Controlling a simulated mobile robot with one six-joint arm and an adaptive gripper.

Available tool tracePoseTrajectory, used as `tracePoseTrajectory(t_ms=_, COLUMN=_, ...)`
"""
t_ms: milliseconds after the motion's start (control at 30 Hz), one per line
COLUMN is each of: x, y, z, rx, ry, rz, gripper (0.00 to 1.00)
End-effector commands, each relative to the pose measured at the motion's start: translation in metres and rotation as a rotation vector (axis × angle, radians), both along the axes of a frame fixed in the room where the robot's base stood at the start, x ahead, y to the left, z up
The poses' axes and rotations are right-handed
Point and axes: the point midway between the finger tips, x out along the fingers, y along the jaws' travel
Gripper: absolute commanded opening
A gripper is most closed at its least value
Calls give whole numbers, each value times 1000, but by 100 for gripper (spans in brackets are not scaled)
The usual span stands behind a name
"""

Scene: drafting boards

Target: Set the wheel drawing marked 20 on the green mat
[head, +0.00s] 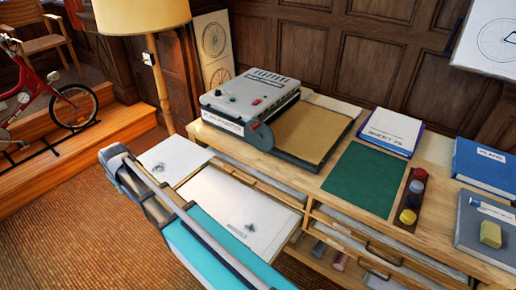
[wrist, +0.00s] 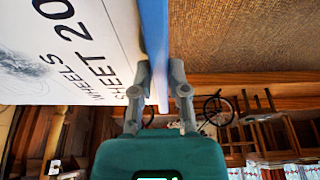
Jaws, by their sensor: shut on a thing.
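The wheel drawing (wrist: 75,45) fills the left of the wrist view. It is a white board with a blue edge, and its face reads "WHEELS SHEET 20" beside part of a wheel picture. My gripper (wrist: 160,88) is shut on this board, one finger on each side of its edge. In the head view my own arm crosses the lower left, and I cannot make out the jaws there. The green mat (head: 370,180) lies flat and bare on the worktop, to the right of my arm.
A grey plan printer (head: 250,100) with a tan bed stands left of the mat. A blue-edged sheet (head: 392,130) lies behind the mat. An open drawer (head: 265,190) juts below.

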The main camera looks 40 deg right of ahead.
Motion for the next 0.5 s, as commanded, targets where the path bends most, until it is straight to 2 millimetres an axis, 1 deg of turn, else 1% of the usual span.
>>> tracePoseTrajectory(t_ms=33, x=0, y=0, z=18, rx=0, ry=0, rz=0, gripper=0)
tracePoseTrajectory(t_ms=500, x=0, y=0, z=97, rx=0, ry=0, rz=0, gripper=0)
